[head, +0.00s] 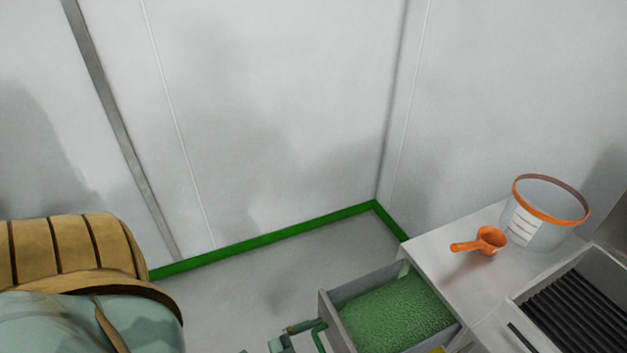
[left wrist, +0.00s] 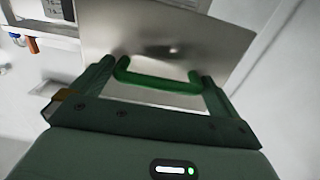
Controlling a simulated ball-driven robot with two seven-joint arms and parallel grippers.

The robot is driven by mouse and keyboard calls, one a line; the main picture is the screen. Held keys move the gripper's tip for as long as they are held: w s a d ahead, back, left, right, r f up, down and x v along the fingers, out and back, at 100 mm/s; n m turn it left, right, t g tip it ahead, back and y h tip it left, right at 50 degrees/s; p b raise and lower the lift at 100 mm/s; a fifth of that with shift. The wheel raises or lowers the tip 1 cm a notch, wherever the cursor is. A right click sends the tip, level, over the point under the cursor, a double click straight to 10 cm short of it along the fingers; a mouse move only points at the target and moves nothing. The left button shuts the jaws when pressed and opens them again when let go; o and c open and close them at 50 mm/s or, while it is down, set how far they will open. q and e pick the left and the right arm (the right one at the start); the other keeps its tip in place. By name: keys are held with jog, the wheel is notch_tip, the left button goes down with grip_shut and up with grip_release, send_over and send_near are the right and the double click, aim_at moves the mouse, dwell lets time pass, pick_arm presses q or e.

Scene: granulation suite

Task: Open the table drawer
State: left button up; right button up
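The table drawer (head: 335,313) is grey, stands pulled out to the left of the steel table and is filled with green granules (head: 395,313). Its green bar handle (head: 320,338) is on the left front; the handle also shows in the left wrist view (left wrist: 155,83) against the pale drawer front (left wrist: 185,38). My left gripper (head: 292,337) is at the handle. In the left wrist view its two dark green fingers are wide apart, one beside each end of the handle; whether they touch it I cannot tell. My right gripper is not in view.
On the steel table (head: 440,255) stand an orange scoop (head: 488,241) and a clear bucket (head: 545,225) with an orange rim. A dark ribbed tray (head: 575,315) is at the right. A tan and teal rounded object (head: 75,260) fills the lower left. Grey floor (head: 255,290) is bare between.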

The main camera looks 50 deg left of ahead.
pick_arm(q)
jog(key=v, duration=1.6)
jog(key=shift+s, duration=0.15)
